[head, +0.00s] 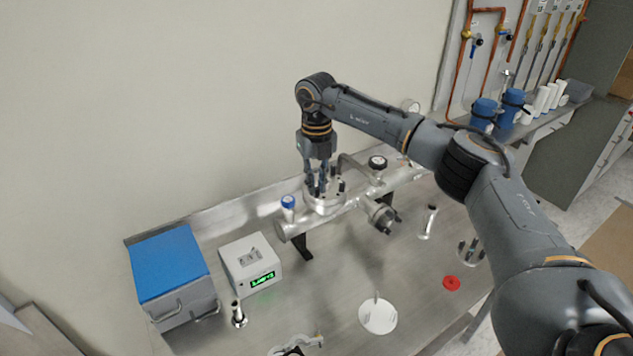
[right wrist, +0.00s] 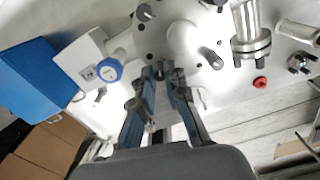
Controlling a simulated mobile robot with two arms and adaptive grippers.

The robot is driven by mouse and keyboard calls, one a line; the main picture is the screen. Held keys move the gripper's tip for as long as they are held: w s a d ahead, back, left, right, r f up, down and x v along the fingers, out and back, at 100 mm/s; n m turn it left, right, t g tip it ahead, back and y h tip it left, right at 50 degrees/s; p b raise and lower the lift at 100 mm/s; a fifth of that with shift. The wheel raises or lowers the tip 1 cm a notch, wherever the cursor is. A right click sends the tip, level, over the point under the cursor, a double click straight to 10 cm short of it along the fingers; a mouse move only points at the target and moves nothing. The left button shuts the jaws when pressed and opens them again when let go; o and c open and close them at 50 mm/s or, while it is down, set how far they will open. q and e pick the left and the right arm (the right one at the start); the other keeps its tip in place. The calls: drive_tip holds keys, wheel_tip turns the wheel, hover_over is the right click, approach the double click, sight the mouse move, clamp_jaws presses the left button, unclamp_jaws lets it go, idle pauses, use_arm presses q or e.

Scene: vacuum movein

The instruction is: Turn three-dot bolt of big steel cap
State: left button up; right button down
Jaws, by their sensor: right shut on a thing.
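The big steel cap (head: 325,204) sits on top of the horizontal steel pipe (head: 292,229), with several dark bolts standing up around its rim. My right gripper (head: 319,186) points straight down over the cap. Its fingers are shut on one dark bolt (right wrist: 160,72) at the cap's edge, seen between the fingertips in the right wrist view. Other bolts (right wrist: 210,56) stand free on the bright cap face (right wrist: 182,25). Dot marks on the bolts are too small to make out. My left gripper is not in view.
A blue-capped knob (head: 288,202) stands just left of the cap. A black round knob (head: 377,162) and a bolted side flange (head: 382,217) are on the right. A white box with green display (head: 250,264) and a blue-lidded box (head: 168,265) stand left. A red ring (head: 451,283) lies on the bench.

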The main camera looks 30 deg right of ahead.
sight(317, 187)
drive_tip(key=m, duration=0.5)
drive_tip(key=shift+m, duration=0.4)
idle(0.4)
drive_tip(key=c, duration=1.4)
unclamp_jaws()
drive_tip(key=shift+o, duration=0.2)
wheel_tip(317, 187, up, 12)
